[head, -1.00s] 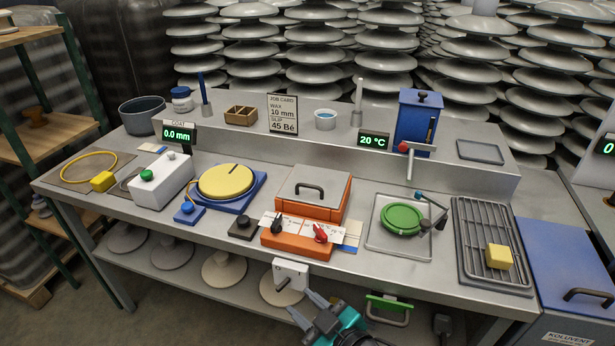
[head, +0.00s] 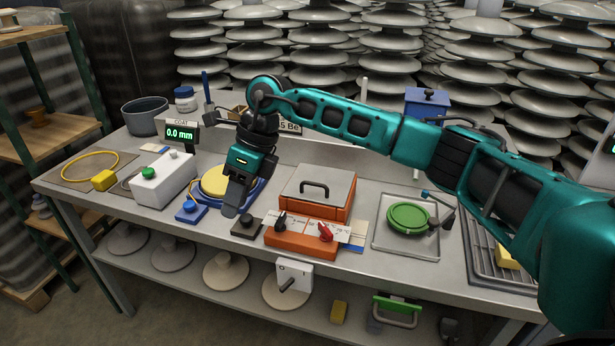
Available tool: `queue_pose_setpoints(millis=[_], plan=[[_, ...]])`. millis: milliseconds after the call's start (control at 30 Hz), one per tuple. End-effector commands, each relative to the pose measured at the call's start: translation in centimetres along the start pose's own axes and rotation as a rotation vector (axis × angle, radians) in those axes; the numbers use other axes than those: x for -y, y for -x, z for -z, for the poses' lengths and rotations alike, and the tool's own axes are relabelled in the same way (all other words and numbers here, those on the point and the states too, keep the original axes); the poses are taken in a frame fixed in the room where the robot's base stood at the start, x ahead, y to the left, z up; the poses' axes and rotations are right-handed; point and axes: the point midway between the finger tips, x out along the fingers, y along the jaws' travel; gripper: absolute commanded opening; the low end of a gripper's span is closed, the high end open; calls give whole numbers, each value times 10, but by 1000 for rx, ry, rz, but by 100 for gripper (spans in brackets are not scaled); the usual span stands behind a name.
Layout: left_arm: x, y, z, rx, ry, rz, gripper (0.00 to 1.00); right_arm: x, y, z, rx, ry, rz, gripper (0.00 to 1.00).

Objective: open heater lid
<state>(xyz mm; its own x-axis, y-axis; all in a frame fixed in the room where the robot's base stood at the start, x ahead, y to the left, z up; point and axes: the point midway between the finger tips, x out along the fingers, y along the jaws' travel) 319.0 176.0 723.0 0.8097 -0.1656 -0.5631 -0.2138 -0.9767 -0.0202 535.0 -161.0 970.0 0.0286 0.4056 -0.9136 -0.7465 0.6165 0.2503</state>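The heater (head: 322,210) is an orange box in the middle of the bench. Its grey lid (head: 335,186) is down and carries a dark arched handle (head: 315,188). An orange control block (head: 300,243) with a black knob and a red knob stands in front of it. My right arm reaches in from the right, behind and above the heater. My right gripper (head: 234,200) points down to the left of the heater, apart from the lid handle. Its fingers are seen edge-on, so their opening is unclear. My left gripper is out of view.
A yellow disc (head: 216,181) on a blue base is partly hidden behind my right gripper. A white box (head: 163,180) with a green button stands to the left. A green round plate (head: 408,217) on a tray lies right of the heater. My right arm covers much of the bench's back right.

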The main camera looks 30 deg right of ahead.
Motion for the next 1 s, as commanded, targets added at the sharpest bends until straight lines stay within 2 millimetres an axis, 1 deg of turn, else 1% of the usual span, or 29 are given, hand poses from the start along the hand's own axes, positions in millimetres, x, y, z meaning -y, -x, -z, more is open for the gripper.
queue_pose_setpoints(millis=[33,67,100,200,300,400,467,567,900,1000], plan=[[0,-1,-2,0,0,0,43,25,27,9,-62,-1,109,36],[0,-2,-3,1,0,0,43,38,42,16,-101,-6,166,36],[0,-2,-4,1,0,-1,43,52,61,24,-148,-15,234,36],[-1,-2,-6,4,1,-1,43,78,102,42,-242,-50,363,36],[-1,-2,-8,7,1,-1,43,90,129,54,-298,-81,438,36],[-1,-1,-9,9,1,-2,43,96,139,60,-324,-98,471,36],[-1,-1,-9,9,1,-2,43,99,138,63,-331,-101,476,36],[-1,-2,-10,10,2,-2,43,104,126,68,-334,-102,475,36],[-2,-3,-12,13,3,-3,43,134,67,90,-331,-100,472,36],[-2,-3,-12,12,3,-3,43,140,53,96,-330,-100,472,36]])
